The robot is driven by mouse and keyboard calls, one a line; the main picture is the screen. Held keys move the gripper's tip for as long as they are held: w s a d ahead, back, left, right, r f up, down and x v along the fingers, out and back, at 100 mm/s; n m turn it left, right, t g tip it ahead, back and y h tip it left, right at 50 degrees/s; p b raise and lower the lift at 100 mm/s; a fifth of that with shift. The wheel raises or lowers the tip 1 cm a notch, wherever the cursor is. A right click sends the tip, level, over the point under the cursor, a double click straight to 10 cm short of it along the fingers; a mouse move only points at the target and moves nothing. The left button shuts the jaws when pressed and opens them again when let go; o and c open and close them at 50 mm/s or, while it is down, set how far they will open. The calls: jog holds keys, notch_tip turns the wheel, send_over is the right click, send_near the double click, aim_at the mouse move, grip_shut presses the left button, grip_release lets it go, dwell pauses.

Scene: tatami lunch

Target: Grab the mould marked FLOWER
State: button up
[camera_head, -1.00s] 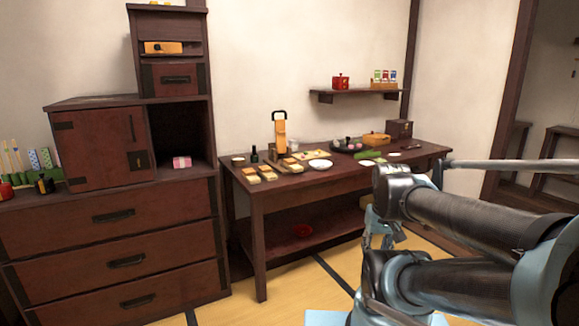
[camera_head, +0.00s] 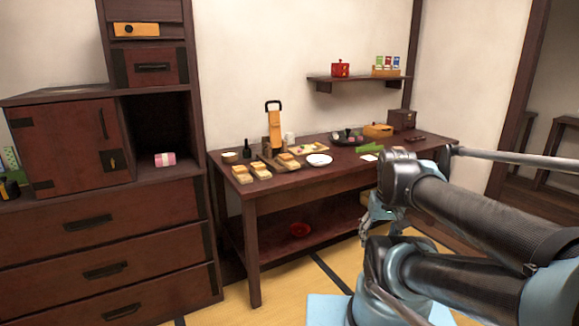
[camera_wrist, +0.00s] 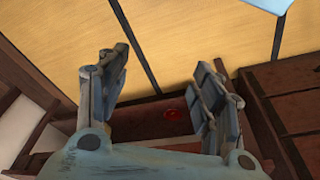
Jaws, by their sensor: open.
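Several small wooden moulds (camera_head: 252,170) lie on the left part of the dark wooden table (camera_head: 300,185). They are too small to read in the head view, so I cannot tell which one is marked FLOWER. My gripper (camera_wrist: 160,95) is open and empty in the wrist view, its fingers wide apart over the tatami floor and the table's lower shelf. In the head view my gripper (camera_head: 378,218) hangs in front of the table, below its top and partly behind my arm. No mould shows in the wrist view.
A tall orange slicer-like object (camera_head: 274,130), a dark bottle (camera_head: 247,149) and a white plate (camera_head: 319,160) stand close by the moulds. A red bowl (camera_head: 300,229) is on the lower shelf. A drawer chest (camera_head: 100,235) stands at left. Tatami floor (camera_head: 285,285) is open in front.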

jog(key=w+a+r+n+t+y, duration=0.25)
jog(key=w+a, duration=0.35)
jog(key=w, duration=0.6)
jog(key=w+a+r+n+t+y, duration=0.25)
jog(key=w+a, duration=0.35)
jog(key=w, duration=0.6)
jog(key=n+t+y, duration=0.1)
jog(key=t+y, duration=0.1)
jog(key=t, duration=0.2)
send_near(295, 165)
jog(key=x, duration=0.4)
jog(key=shift+w+d+f, duration=0.15)
jog(key=shift+d+f, duration=0.05)
jog(key=shift+f, duration=0.2)
jog(key=shift+r+x, duration=0.1)
jog(key=shift+x, duration=1.2)
jog(key=shift+r+x, duration=0.15)
jog(key=shift+x, duration=1.15)
jog(key=shift+a, duration=0.2)
jog(key=shift+c, duration=0.6)
jog(key=c, duration=1.1)
